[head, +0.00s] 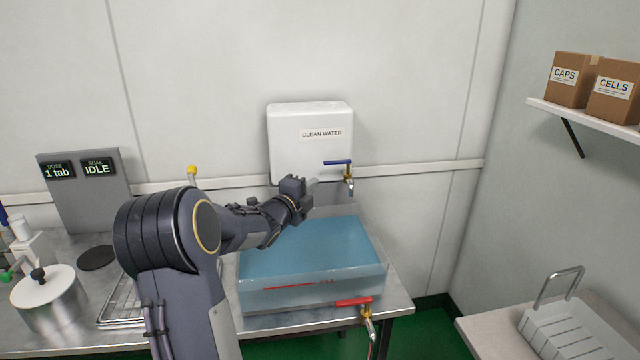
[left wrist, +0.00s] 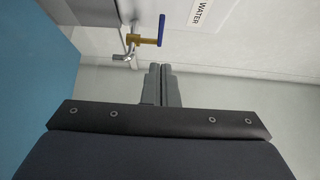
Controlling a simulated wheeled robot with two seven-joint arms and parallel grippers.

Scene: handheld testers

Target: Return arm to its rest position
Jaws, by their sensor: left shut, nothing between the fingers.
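My left arm reaches from the lower left in the head view, and its gripper (head: 312,184) is above the back part of a clear basin. The gripper's fingers are together with nothing between them; they also show shut in the left wrist view (left wrist: 161,84). The tip is just left of the brass tap (head: 349,180) with a blue lever, below the white clean water tank (head: 310,140). The tap also shows in the left wrist view (left wrist: 140,41), apart from the fingers. My right gripper is in neither view.
The basin (head: 375,278) holds blue water and has a red-lever tap (head: 362,306) at its front. A lidded steel pot (head: 50,298) and a display panel (head: 85,188) reading IDLE stand at left. A white rack (head: 560,330) is at lower right.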

